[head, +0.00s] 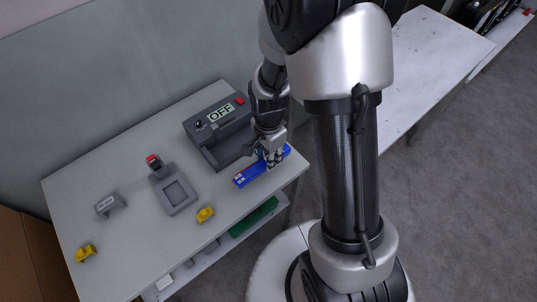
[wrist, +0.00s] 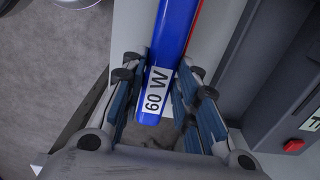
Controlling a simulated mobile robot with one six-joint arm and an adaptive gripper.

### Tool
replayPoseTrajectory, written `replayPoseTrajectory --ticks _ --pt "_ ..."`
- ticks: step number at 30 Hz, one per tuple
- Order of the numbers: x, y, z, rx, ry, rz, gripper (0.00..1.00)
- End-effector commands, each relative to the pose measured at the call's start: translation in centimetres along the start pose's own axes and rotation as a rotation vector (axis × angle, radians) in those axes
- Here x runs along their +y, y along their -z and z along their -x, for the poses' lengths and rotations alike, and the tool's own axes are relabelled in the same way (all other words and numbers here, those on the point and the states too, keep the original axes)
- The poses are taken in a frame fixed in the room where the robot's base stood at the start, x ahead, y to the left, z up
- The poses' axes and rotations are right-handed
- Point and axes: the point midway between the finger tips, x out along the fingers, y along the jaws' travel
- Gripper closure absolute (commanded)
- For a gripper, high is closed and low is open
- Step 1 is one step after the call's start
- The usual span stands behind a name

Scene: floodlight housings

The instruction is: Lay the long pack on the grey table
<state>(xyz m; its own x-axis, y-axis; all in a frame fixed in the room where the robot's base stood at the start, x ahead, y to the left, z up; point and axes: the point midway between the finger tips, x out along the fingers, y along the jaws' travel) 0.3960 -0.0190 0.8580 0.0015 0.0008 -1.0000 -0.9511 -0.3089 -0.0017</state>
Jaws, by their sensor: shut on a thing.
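The long pack (head: 249,175) is a blue bar near the right front edge of the pale grey table (head: 110,160). My gripper (head: 271,157) is shut on it, with fingers on both sides, toward its right end. In the wrist view the pack (wrist: 172,45) runs up between the fingers (wrist: 160,72), and its near end carries a white "60 W" label. A red stripe shows along its right side. I cannot tell whether the pack touches the tabletop or is held just above it.
A dark grey device (head: 213,128) with an "OFF" display stands just behind the pack. A grey plate (head: 175,190), yellow pieces (head: 205,215) and a grey labelled block (head: 109,204) lie leftward. A whitish worn table (head: 420,55) stands at right. A green item (head: 254,217) is on the lower shelf.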

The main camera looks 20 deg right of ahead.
Motion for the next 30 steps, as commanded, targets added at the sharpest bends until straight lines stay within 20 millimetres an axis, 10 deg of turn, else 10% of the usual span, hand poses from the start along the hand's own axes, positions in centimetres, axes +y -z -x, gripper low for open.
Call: replayPoseTrajectory --ticks 30 --pt "0.0 0.0 -1.2 0.0 0.001 0.0 1.0"
